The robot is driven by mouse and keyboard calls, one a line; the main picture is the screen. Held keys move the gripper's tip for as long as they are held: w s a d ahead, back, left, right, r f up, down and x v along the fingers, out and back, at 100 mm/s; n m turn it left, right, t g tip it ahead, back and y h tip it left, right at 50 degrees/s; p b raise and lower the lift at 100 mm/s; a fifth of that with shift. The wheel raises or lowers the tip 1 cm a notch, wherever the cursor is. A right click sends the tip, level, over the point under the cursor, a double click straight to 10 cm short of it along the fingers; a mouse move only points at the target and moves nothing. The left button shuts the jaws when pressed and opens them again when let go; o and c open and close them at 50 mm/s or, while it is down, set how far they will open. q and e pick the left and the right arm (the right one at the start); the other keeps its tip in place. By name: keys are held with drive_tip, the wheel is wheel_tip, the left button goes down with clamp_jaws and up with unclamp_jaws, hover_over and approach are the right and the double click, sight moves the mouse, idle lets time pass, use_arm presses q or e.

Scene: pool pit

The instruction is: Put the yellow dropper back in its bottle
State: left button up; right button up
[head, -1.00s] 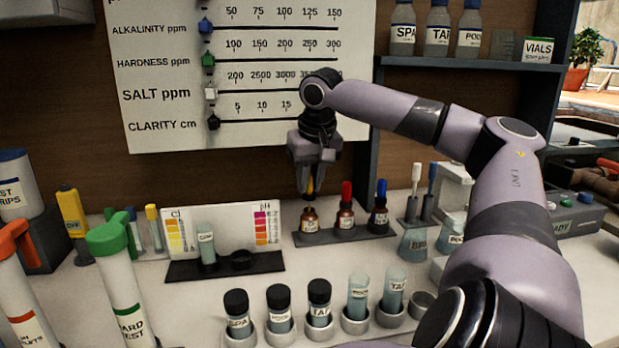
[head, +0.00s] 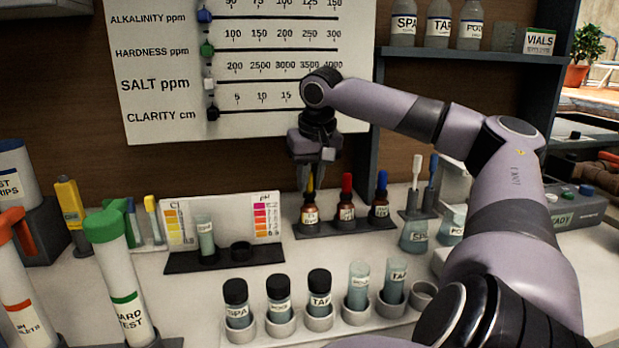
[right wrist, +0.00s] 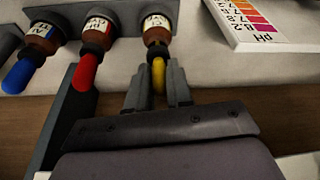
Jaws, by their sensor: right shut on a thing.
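The yellow dropper (head: 310,184) is upright above its small brown bottle (head: 310,214), the leftmost of three in a dark rack. In the right wrist view the yellow bulb (right wrist: 158,76) is between my gripper's fingers, and the dark collar below it meets or nearly meets the mouth of the brown bottle (right wrist: 156,32). I cannot tell if it is fully seated. My right gripper (head: 307,180) is shut on the dropper, directly over the bottle. The glass tip is hidden. My left gripper is not in view.
Red (head: 347,183) and blue (head: 382,181) droppers stand in their bottles just right of my gripper. A colour chart (head: 265,218) stands close on the left. Capped vials (head: 320,290) stand in front. The wall board (head: 250,60) is behind.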

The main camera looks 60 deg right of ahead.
use_arm(q)
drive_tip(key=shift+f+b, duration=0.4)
drive_tip(key=shift+b, duration=0.05)
use_arm(e)
drive_tip(key=shift+f, duration=0.55)
drive_tip(key=o, duration=0.7)
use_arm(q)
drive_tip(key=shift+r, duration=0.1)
use_arm(e)
drive_tip(key=shift+r+p, duration=0.4)
wheel_tip(320, 180, up, 4)
drive_tip(key=p, duration=0.4)
wheel_tip(320, 180, up, 2)
drive_tip(key=p, duration=0.2)
drive_tip(key=shift+r+p, duration=0.2)
drive_tip(key=shift+p, duration=0.15)
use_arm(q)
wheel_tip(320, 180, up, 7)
